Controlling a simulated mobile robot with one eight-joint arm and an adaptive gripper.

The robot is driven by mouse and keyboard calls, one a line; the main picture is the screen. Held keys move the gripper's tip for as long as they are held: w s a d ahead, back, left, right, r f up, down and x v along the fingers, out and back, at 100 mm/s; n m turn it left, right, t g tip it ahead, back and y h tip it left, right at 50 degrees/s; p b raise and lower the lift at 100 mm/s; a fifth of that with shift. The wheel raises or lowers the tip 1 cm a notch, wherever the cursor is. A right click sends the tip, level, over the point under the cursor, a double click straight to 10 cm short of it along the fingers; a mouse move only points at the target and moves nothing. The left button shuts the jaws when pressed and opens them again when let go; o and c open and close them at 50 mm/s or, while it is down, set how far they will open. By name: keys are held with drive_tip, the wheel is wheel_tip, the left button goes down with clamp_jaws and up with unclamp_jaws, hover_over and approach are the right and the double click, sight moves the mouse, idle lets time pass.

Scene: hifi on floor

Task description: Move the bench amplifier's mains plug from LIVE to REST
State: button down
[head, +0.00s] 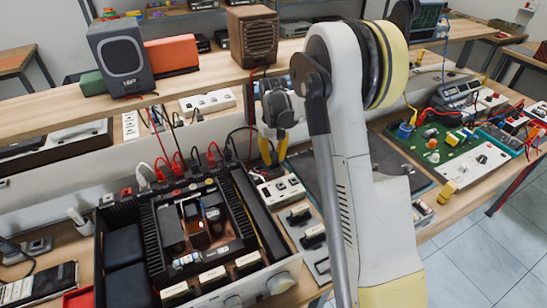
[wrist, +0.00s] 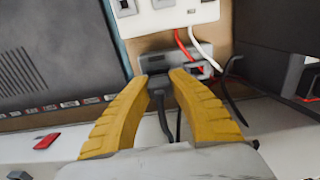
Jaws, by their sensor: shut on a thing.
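My gripper (head: 274,163) points down behind the open-topped bench amplifier (head: 120,245), above a white socket strip (head: 285,197). In the wrist view, its two yellow fingers (wrist: 163,78) are closed on a small dark plug (wrist: 158,83), with a dark cable running from it toward the camera. The plug is mostly hidden between the fingertips. A grey block (wrist: 152,62) lies just beyond the fingertips; I cannot tell whether the plug touches it. The LIVE and REST labels cannot be read.
Red, white and black leads (head: 178,165) rise from the amplifier's back edge close to my gripper. A shelf with a grey speaker (head: 122,62) and a wooden speaker (head: 253,38) stands behind. A green circuit board (head: 440,140) lies at the right.

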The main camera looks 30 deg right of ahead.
drive_tip(key=shift+f, duration=0.4)
idle(0.6)
drive_tip(key=c, duration=1.2)
unclamp_jaws()
drive_tip(key=shift+r, duration=0.15)
wheel_tip(320, 180, up, 12)
drive_tip(key=shift+f, duration=0.1)
drive_tip(key=shift+r+p, duration=1.65)
drive_tip(key=shift+r, duration=0.85)
